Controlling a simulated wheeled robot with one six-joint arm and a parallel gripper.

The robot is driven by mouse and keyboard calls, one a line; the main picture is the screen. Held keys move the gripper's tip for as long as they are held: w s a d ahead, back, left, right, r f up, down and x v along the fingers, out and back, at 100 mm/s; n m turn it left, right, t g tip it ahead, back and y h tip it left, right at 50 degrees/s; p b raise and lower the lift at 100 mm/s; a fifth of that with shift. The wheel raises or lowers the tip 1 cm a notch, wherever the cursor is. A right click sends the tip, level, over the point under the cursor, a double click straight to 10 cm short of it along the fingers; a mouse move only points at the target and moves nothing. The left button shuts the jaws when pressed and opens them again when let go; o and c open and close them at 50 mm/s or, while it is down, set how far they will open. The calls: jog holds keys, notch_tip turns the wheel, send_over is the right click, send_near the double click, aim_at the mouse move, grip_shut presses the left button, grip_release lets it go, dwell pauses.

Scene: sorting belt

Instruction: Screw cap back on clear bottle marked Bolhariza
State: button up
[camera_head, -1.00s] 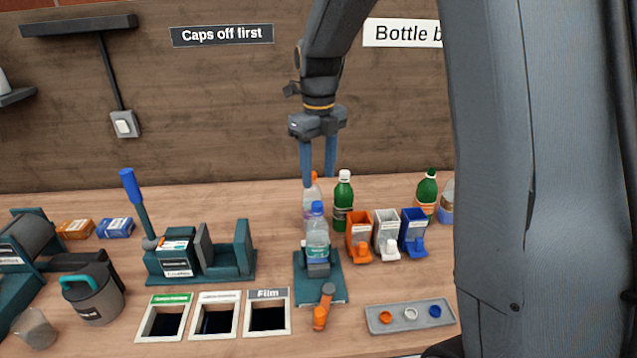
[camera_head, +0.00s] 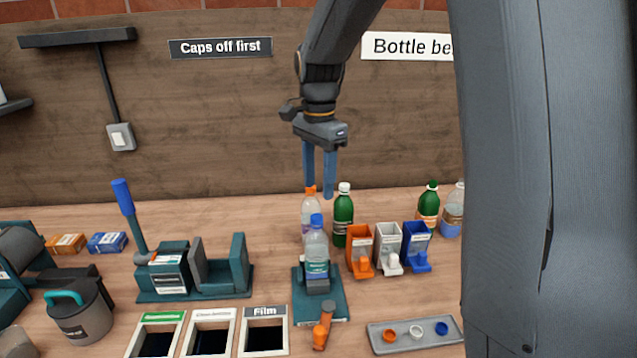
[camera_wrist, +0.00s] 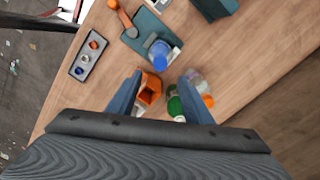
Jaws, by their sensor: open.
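My gripper (camera_head: 319,193) is open, pointing down, with nothing between its blue fingers. A clear bottle (camera_head: 316,248) with a blue cap stands upright in a teal holder (camera_head: 322,306). Behind it stands a clear bottle (camera_head: 309,208) with an orange cap, close to the fingertips in the head view. Another clear bottle (camera_head: 452,212) stands at the far right, partly hidden. I cannot read Bolhariza on any label. The wrist view shows the blue cap (camera_wrist: 159,53) beyond the fingertips. Orange, white and blue caps (camera_head: 441,328) lie in a grey tray (camera_head: 373,342).
Openings including one marked Film (camera_head: 264,337) are at the front left. My arm hides the right side.

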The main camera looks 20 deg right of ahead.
aim_at(318, 215)
jog(key=shift+f, duration=0.3)
notch_tip(318, 215, down, 7)
jog(key=p, duration=0.2)
jog(key=shift+f+p, duration=0.15)
jog(key=shift+p, duration=0.15)
jog(key=shift+c, duration=0.3)
jog(key=c, duration=1.1)
jog(key=m+p, duration=0.1)
jog(key=m, duration=0.2)
jog(key=shift+m, duration=0.9)
jog(key=shift+p, duration=0.3)
